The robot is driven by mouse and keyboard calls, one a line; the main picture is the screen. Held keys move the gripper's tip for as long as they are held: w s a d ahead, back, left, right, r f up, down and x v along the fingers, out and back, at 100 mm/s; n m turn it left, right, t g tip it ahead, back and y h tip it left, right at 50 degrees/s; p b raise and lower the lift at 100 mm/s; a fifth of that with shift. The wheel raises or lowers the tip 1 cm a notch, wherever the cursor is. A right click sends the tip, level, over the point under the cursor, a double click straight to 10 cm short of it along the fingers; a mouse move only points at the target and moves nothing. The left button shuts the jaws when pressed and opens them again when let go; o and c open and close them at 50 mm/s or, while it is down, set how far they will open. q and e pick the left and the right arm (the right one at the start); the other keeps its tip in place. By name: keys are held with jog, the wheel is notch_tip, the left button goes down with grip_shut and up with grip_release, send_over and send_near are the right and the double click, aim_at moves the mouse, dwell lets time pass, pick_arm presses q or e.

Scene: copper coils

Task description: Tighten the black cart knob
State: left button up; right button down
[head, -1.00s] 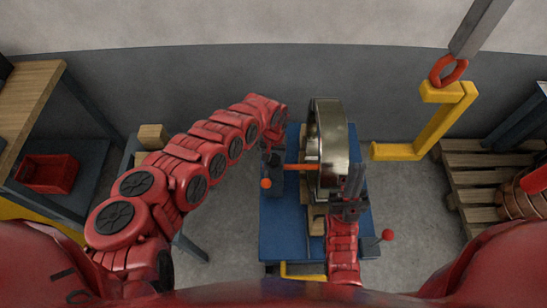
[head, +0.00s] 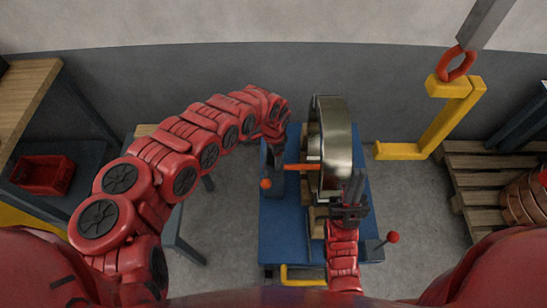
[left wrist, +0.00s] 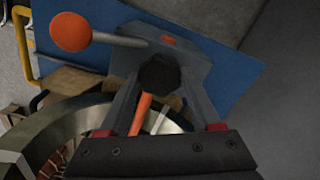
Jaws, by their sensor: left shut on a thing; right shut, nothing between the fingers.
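The black knob (left wrist: 160,73) sits on a grey bracket (left wrist: 196,68) of the blue cart in the left wrist view. My left gripper (left wrist: 159,78) is shut on this knob, with a finger on each side. In the head view my left gripper (head: 273,146) is at the left side of the blue cart (head: 285,225), and its hand hides the knob. My right gripper (head: 353,197) is shut and empty, beside the lower right of the upright metal ring on the cart.
The large metal ring (head: 337,150) stands on the cart, with an orange bar (head: 302,167) beside it. Levers with an orange ball (head: 265,184) and a red ball (head: 393,237) stick out. A yellow hook (head: 430,130) hangs right, near a pallet (head: 470,190).

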pick_arm(q)
jog(key=m+b, duration=0.1)
jog(key=m, duration=0.3)
jog(key=shift+m, duration=0.3)
jog(key=m+b, duration=0.1)
jog(key=m, duration=0.3)
jog(key=shift+m, duration=0.3)
jog(key=m+b, duration=0.1)
jog(key=m, duration=0.3)
jog(key=shift+f, duration=0.1)
jog(key=shift+m+b, duration=0.5)
jog(key=shift+m, duration=1.6)
jog(key=o, duration=1.4)
jog(key=shift+c, duration=0.2)
jog(key=shift+r, duration=0.2)
